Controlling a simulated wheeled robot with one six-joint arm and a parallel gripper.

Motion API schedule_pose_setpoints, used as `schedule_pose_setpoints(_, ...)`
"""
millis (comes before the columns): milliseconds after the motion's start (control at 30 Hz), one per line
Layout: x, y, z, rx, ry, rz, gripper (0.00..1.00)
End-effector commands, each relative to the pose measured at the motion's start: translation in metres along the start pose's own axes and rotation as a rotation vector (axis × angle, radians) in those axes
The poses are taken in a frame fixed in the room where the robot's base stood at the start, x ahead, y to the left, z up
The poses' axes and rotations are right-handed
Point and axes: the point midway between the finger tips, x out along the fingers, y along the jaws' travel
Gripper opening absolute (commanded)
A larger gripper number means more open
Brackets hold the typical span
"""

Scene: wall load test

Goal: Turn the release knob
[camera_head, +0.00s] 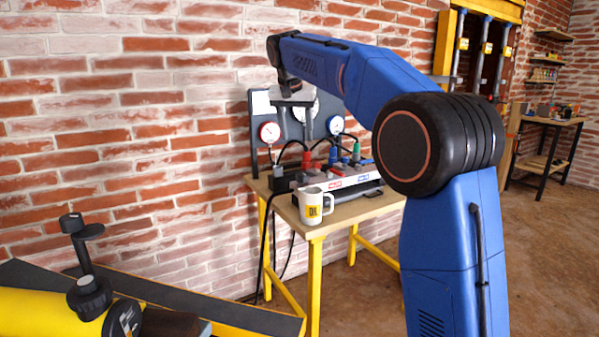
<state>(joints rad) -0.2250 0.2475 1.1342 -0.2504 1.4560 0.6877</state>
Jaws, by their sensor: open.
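A test unit (345,178) stands on a small wooden-topped table with yellow legs. It carries a red knob-like fitting (307,159), a blue one (333,156) and a green one (356,151). I cannot tell which part is the release knob. My gripper (297,118) hangs from the end of my blue arm, in front of the gauge panel and above the unit. It is open and appears apart from the fittings. Its fingertips are small and partly lost against the panel.
Round gauges, one at the left (269,132), sit on the grey panel (262,108) behind the unit. A white mug (312,206) stands at the table's (340,220) front edge. A yellow cylinder with a black lever (85,255) is at lower left. A brick wall (120,120) stands close behind.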

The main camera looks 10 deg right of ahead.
Motion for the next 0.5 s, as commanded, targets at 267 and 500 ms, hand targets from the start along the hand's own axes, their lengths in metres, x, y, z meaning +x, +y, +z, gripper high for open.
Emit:
schedule_pose_setpoints(267, 0.043, 0.001, 0.001, 0.000, -0.002, 0.001, 0.54)
schedule_pose_setpoints(500, 0.086, 0.001, 0.001, 0.000, -0.002, 0.001, 0.54)
